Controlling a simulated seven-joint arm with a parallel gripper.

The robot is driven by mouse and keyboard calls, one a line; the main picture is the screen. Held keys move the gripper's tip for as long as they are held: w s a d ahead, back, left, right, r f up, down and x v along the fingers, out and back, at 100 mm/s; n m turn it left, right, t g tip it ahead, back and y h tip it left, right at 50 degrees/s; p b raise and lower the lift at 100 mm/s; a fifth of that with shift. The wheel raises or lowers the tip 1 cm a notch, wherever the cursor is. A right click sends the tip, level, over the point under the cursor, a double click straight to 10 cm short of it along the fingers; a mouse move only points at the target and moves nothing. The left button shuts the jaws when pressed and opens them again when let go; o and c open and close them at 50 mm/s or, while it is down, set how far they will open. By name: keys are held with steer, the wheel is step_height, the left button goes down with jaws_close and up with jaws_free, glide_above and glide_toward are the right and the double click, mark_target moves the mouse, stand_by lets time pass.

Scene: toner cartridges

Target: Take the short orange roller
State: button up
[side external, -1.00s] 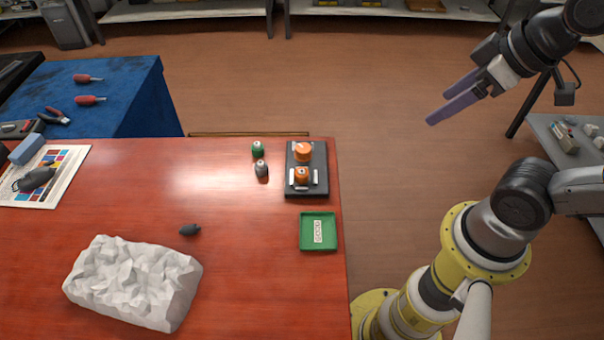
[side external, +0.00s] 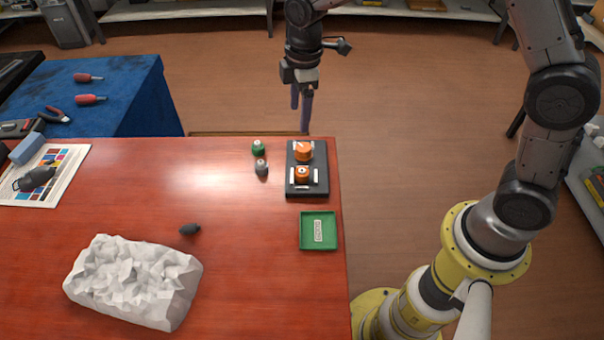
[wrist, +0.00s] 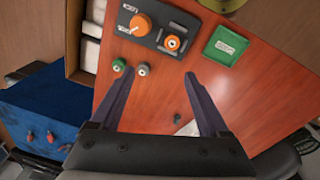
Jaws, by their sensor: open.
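Two orange rollers stand on a black plate at the right end of the red table. The far orange roller (side external: 303,151) also shows in the wrist view (wrist: 140,25), where it looks larger. The near orange roller (side external: 302,175) looks smaller and sits between white pieces; it also shows in the wrist view (wrist: 172,42). The black plate (side external: 293,192) lies flat. My gripper (side external: 300,120) is open and empty, in the air beyond the table's far edge, with its fingers pointing down. Its two purple fingers frame the tabletop in the wrist view (wrist: 160,74).
A green roller (side external: 258,148) and a grey roller (side external: 261,167) stand left of the plate. A green tray (side external: 332,240) with a white label lies in front of it. A small dark object (side external: 190,229) and a white faceted block (side external: 134,280) are further left.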

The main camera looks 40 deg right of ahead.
glide_above(301, 170)
steer(key=shift+g, duration=0.4)
steer(key=f, duration=1.1)
steer(key=shift+w+d+f, duration=0.1)
steer(key=shift+w+f, duration=0.2)
steer(key=shift+f, duration=0.05)
steer(key=shift+s+f, duration=0.2)
steer(key=shift+f, duration=1.15)
steer(key=shift+s+f, duration=0.15)
steer(key=shift+f, duration=1.15)
jaws_close()
